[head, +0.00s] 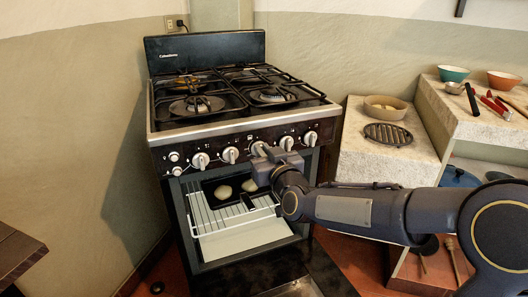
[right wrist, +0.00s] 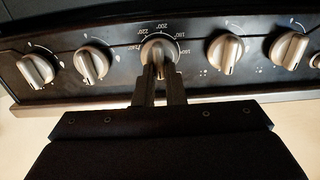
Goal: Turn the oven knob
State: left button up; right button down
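The oven knob (right wrist: 156,46) is the middle one on the stove's front panel, with temperature numbers printed around it. In the head view the oven knob (head: 259,148) shows just above my right gripper (head: 268,158), partly hidden by it. In the right wrist view my right gripper (right wrist: 159,72) has its two narrow fingers close together at the knob, one on each side of its raised grip. They look closed on it, though the contact itself is hard to see. My left gripper is not in view.
Other knobs flank it, such as one at left (right wrist: 92,64) and one at right (right wrist: 225,53). The oven door (head: 285,280) is open below; a rack (head: 215,222) and round pale food (head: 223,191) show inside. A stone counter (head: 365,165) stands right.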

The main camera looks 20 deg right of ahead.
jog(key=shift+n, duration=0.3)
jog(key=shift+s+a+f+n+p, duration=0.15)
jog(key=shift+n+p, duration=0.5)
jog(key=shift+n, duration=1.2)
jog(key=shift+w+a+n+p, duration=0.15)
jog(key=shift+n+p, duration=0.55)
jog(key=shift+n, duration=1.1)
jog(key=shift+s+a+f+n+p, duration=0.2)
jog(key=shift+n+p, duration=0.45)
jog(key=shift+n, duration=1.2)
jog(key=shift+w, duration=0.1)
jog(key=c, duration=1.5)
grip_release()
jog(key=shift+r, duration=0.1)
